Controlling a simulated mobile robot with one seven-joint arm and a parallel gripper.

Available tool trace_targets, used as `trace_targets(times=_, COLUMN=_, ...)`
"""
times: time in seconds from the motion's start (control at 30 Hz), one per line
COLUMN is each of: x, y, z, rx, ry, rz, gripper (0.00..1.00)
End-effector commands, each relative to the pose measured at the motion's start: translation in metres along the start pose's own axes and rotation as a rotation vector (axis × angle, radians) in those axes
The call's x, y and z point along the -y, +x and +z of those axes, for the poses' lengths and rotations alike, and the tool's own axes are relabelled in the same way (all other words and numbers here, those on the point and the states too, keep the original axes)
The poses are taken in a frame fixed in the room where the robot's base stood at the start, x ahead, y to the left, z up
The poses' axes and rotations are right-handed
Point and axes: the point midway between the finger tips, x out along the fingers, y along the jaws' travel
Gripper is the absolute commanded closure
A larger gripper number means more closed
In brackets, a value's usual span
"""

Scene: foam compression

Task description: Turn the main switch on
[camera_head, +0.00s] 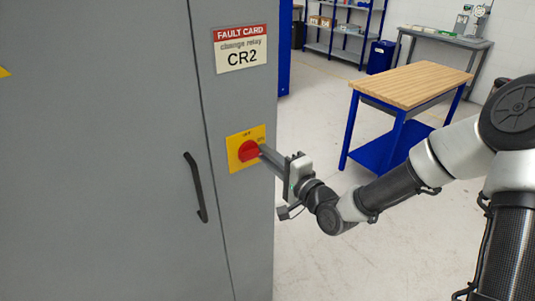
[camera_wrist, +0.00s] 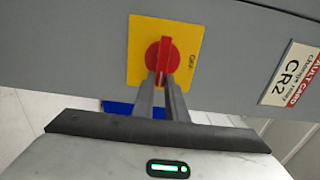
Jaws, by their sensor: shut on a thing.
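The main switch is a red rotary knob (camera_head: 248,150) on a yellow plate (camera_head: 236,163), mounted on the front of a grey cabinet (camera_head: 110,120). In the wrist view the red knob (camera_wrist: 161,55) has a raised handle bar, and the word OFF shows on the right part of the yellow plate (camera_wrist: 191,35). My gripper (camera_head: 262,151) reaches the knob from the right. In the wrist view my gripper's fingers (camera_wrist: 161,80) are shut on the lower end of the knob's handle, one on each side. The fingertips hide part of the knob.
A fault card (camera_head: 240,48) reading CR2 is fixed above the switch. A black door handle (camera_head: 196,187) sits to the lower left. A wooden-topped blue workbench (camera_head: 412,86) stands behind my arm at right. Open floor (camera_head: 330,230) lies right of the cabinet.

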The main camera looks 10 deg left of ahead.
Motion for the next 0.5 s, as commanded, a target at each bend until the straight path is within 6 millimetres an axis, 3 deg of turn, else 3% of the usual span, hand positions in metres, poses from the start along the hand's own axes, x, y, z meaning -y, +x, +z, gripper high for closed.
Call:
trace_targets(times=0.4, x=0.0013, y=0.0007, z=-0.0001, rx=-0.001, ry=0.008, rz=-0.004, gripper=1.0)
trace_targets(times=0.43, x=0.0013, y=0.0007, z=-0.0001, rx=-0.001, ry=0.008, rz=-0.004, gripper=0.84)
trace_targets(times=0.5, x=0.0011, y=0.0006, z=0.0, rx=0.0, ry=0.008, rz=-0.003, gripper=0.72)
